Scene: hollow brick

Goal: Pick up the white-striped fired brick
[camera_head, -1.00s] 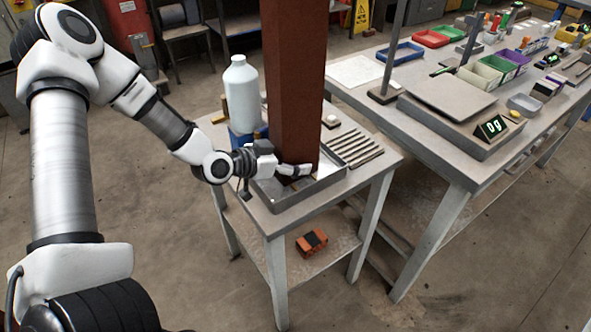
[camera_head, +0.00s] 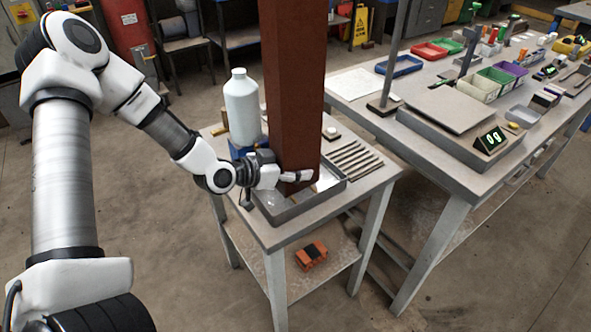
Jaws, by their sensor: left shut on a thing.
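My left gripper (camera_head: 297,176) reaches in from the left over the grey metal tray (camera_head: 287,214) on the small table. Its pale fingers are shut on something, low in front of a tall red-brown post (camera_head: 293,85). I take the held thing to be the white-striped fired brick, but it is mostly hidden and I cannot make out its stripes. I cannot tell whether it touches the tray or the post. My right gripper is not in view.
A white bottle (camera_head: 242,108) stands behind my left wrist. Several thin rods (camera_head: 355,160) lie right of the post. An orange-and-black item (camera_head: 311,254) lies on the lower shelf. A scale (camera_head: 450,110) and coloured bins stand on the long bench (camera_head: 440,165).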

